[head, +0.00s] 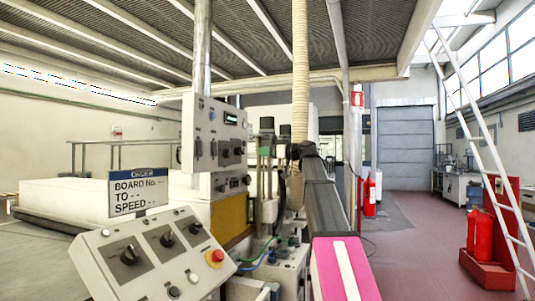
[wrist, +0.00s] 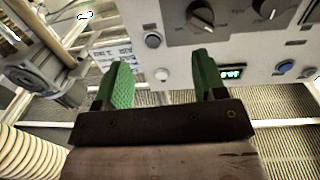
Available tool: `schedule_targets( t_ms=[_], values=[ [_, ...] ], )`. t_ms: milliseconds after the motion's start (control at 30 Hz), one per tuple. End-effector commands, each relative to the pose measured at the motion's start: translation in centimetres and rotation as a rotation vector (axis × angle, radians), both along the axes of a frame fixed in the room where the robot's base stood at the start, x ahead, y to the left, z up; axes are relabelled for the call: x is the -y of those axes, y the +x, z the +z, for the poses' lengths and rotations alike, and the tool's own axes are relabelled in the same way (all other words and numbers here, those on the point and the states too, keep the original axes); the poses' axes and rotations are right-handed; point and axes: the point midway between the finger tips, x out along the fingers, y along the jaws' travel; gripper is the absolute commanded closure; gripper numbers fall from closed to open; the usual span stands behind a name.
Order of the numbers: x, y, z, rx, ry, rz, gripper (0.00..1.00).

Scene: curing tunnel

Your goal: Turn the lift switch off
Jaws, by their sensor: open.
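An upright control box (head: 213,133) with a green-lit display (head: 231,118), dark knobs and buttons stands at the centre of the head view. A sloped console (head: 150,255) with several rotary switches and a red button (head: 215,256) is in front of it at lower left. In the wrist view a control panel (wrist: 240,45) appears upside down, with two dark rotary switches, one at top centre (wrist: 200,14). Labels are too small to identify the lift switch. My gripper (wrist: 160,75) is open and empty, its green fingers facing this panel; contact cannot be told.
A ribbed hose (wrist: 30,148) and grey machine parts (wrist: 45,75) are close to my gripper in the wrist view. An order sign (head: 139,194) stands behind the console. Red extinguishers (head: 482,235) and a white ladder (head: 490,140) are at right. The red floor (head: 410,245) has free room.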

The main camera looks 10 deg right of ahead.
Motion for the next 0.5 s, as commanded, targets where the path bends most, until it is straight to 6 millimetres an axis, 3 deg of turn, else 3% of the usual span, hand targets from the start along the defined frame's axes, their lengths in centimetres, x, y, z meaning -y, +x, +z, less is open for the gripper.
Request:
schedule_targets(
  t_ms=[33,200,367,500],
  values=[
    [-0.01,-0.01,0.0,0.0,0.0,0.0,0.49],
    [0.0,-0.01,0.0,0.0,0.0,0.0,1.0],
    [0.0,-0.01,0.01,0.0,0.0,0.0,0.99],
    [0.0,-0.01,0.0,0.0,0.0,0.0,0.53]
  ],
)
